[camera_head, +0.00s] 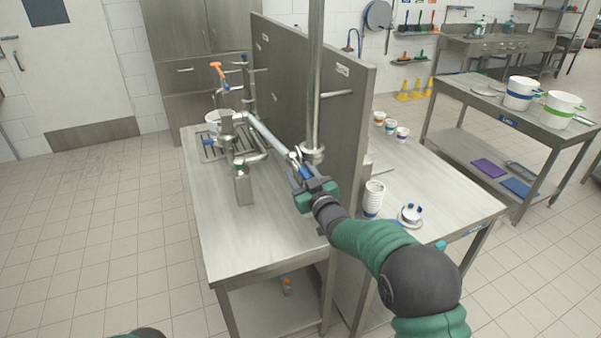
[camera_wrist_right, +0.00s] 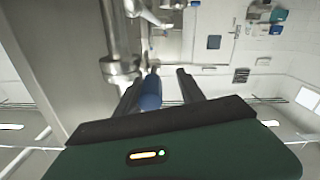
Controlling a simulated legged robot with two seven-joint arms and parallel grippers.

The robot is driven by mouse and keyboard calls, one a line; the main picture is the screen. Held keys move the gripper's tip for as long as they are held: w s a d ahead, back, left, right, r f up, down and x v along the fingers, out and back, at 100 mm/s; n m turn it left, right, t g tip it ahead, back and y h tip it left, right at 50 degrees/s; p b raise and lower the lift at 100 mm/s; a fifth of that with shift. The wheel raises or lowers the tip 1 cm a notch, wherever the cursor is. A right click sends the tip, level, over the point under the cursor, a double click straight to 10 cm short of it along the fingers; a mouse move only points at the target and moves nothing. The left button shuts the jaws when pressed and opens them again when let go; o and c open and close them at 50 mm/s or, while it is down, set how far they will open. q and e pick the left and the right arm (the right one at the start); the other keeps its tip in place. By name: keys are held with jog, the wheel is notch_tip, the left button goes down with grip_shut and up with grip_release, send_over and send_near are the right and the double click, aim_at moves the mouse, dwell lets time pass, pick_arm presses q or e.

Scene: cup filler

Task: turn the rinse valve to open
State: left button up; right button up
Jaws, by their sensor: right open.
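The rinse valve has a blue handle (camera_head: 305,172) on the metal pipework at the near end of the steel table, close to the upright post. In the right wrist view the blue handle (camera_wrist_right: 150,94) lies between the two dark fingers of my right gripper (camera_wrist_right: 158,86). The fingers are apart, with the handle nearer the left one. I cannot tell whether either finger touches it. In the head view my right gripper (camera_head: 299,174) reaches in from the lower right and partly hides the valve. My left gripper is not in view.
A vertical steel post (camera_head: 315,80) and a tall partition (camera_head: 340,110) stand close beside my right gripper. Stacked cups (camera_head: 373,198) stand on the right-hand counter. The near part of the steel table (camera_head: 250,240) is clear.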

jog(key=shift+w+d+f, duration=0.1)
jog(key=shift+d, duration=0.55)
jog(key=c, duration=0.7)
grip_shut()
jog(key=shift+a, duration=0.15)
